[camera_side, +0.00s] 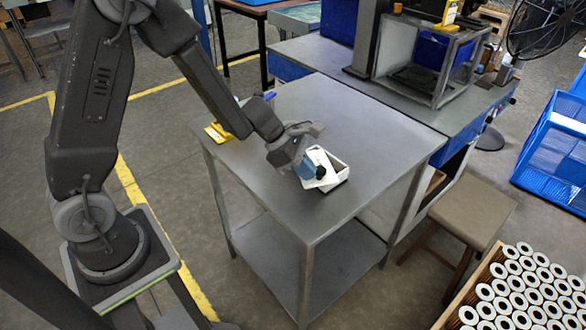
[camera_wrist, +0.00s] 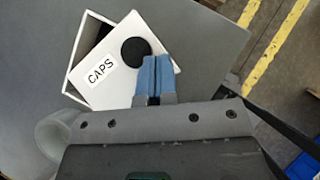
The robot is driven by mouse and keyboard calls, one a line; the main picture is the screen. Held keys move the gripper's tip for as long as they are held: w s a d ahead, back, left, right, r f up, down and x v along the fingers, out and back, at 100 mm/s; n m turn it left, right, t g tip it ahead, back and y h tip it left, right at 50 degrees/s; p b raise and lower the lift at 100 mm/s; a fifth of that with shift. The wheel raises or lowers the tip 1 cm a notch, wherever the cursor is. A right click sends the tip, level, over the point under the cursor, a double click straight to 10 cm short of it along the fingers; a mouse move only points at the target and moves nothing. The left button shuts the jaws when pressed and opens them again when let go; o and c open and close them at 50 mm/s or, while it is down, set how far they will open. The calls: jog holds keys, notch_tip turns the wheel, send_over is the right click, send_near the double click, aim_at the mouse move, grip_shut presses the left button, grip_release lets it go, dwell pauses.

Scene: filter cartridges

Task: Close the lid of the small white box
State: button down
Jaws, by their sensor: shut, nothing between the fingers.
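The small white box (camera_side: 341,179) stands on the grey metal table, and it also shows at the upper left of the wrist view (camera_wrist: 69,42). Its white lid (camera_wrist: 117,78), labelled CAPS, lies skewed across it, leaving part of the inside open at the upper left in the wrist view. A round black knob (camera_wrist: 136,51) sits on the lid; it shows in the side view (camera_side: 320,172) beside my fingers. My gripper (camera_side: 306,171) has its blue fingers (camera_wrist: 153,62) shut and empty, over the lid's edge close to the knob. I cannot tell whether they touch the lid.
The grey table (camera_side: 285,200) is mostly clear around the box. A yellow object (camera_side: 218,132) lies at its left edge. A workbench with a clear-sided enclosure (camera_side: 425,65) adjoins at the back right. A stool (camera_side: 468,208) and a crate of cartridges (camera_side: 525,290) stand at the right.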

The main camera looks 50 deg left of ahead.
aim_at(325, 162)
jog(key=shift+w+d+n, duration=0.25)
jog(key=shift+w+n, duration=0.05)
jog(key=shift+w, duration=0.2)
jog(key=shift+w+d, duration=0.15)
jog(key=shift+w, duration=0.85)
jog(key=shift+w+d, duration=0.15)
jog(key=shift+w, duration=0.8)
